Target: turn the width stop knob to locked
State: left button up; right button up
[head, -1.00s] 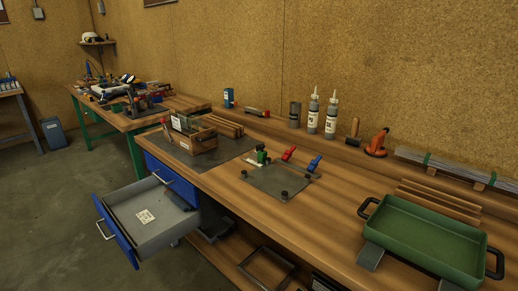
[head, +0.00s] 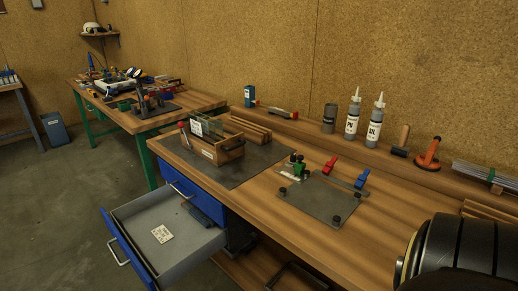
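A dark flat jig plate (head: 316,201) lies on the workbench right of centre. Small black knobs stand on it, one at its left corner (head: 283,191) and one at its front edge (head: 336,220). A green part with a black top (head: 298,168) stands at its back left, beside a red clamp handle (head: 331,164) and a blue clamp handle (head: 362,178). I cannot tell which of these is the width stop knob, or its setting. Neither gripper is in view; a large black rounded part of my own arm fills the lower right corner.
A wooden box with glass panes (head: 230,151) stands on a dark mat (head: 250,166) to the left. Below, a blue-fronted drawer (head: 126,241) is pulled open. Bottles (head: 354,117) and a suction cup (head: 429,153) stand along the back. Bare benchtop lies before the jig plate.

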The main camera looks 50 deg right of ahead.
aim_at(293, 160)
jog(key=z, duration=0.3)
jog(key=i, duration=0.7)
jog(key=z, duration=0.65)
